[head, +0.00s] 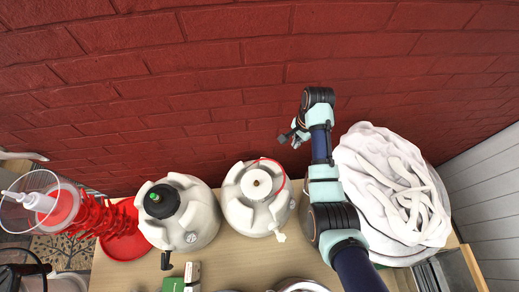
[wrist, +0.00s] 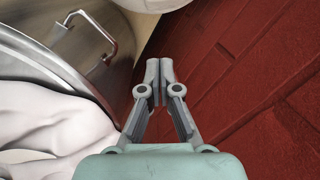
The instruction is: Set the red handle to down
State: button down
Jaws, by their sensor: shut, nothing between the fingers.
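A thin red loop (head: 283,172) curves over the top of the right white keg-like container (head: 236,209) in the head view. I cannot tell for certain that this is the red handle, or whether it is up or down. My gripper (head: 288,138) is above and behind that container, near the brick wall and apart from the loop. In the wrist view my gripper (wrist: 160,72) has its two fingertips together with nothing between them. No red handle can be made out in the wrist view.
A second white container (head: 203,222) with a black top stands to the left, beside a red stacked piece (head: 108,222). A white cloth-covered vessel (head: 375,215) is right of my arm. The red brick wall (head: 200,90) is close behind.

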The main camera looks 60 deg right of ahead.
notch_tip(320, 180, down, 10)
jog(key=a+b, duration=0.2)
jog(key=shift+w+a+r+p, duration=0.3)
jog(key=shift+a+r, duration=0.1)
jog(key=shift+a, duration=0.35)
jog(key=shift+w+a+r+p, duration=0.3)
jog(key=shift+a+r, duration=0.1)
jog(key=shift+a, duration=0.35)
